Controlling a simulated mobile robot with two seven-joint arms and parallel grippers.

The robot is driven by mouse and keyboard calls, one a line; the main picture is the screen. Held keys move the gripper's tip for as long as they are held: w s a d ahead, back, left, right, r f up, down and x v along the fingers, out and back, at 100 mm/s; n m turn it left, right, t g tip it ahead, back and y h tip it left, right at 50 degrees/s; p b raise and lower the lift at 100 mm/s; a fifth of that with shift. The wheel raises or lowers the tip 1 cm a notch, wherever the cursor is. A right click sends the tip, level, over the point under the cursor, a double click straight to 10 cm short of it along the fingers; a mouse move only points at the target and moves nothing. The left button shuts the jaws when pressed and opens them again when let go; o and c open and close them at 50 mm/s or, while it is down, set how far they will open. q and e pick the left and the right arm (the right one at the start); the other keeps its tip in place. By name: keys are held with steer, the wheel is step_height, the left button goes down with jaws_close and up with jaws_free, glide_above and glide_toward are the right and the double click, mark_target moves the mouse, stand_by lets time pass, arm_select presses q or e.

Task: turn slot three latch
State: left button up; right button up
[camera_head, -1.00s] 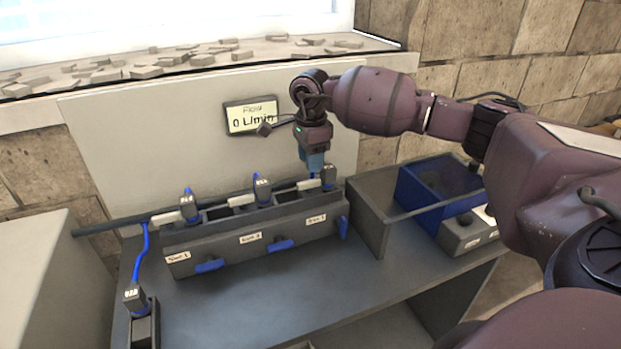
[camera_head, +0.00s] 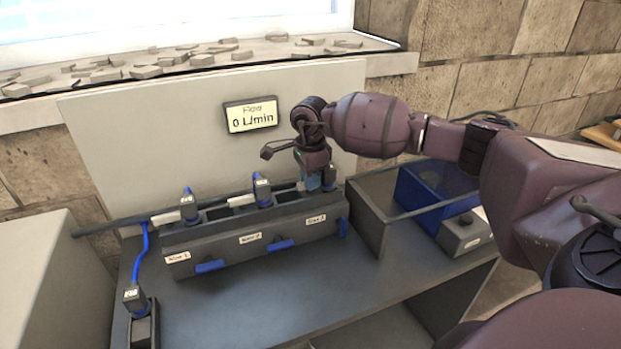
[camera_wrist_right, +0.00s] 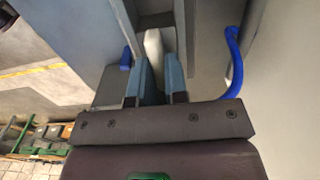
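The slot three latch (camera_head: 343,228) is a blue handle at the right end of the dark slot block (camera_head: 222,237). It stands upright, while the slot one latch (camera_head: 209,267) and slot two latch (camera_head: 280,246) lie level. My right gripper (camera_head: 314,184) points down at the top of slot three, partly covering the dark plug there. In the right wrist view, a pale bar (camera_wrist_right: 154,50) lies between its two blue-grey fingers (camera_wrist_right: 159,80); whether they press on it is unclear. A small blue piece (camera_wrist_right: 125,54) shows left of the fingers. My left gripper is out of view.
A flow display (camera_head: 251,115) reads 0 L/min on the panel behind. Plugs stand in slots one (camera_head: 188,203) and two (camera_head: 262,190). The bench front (camera_head: 290,285) is bare.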

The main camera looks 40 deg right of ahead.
jaws_close()
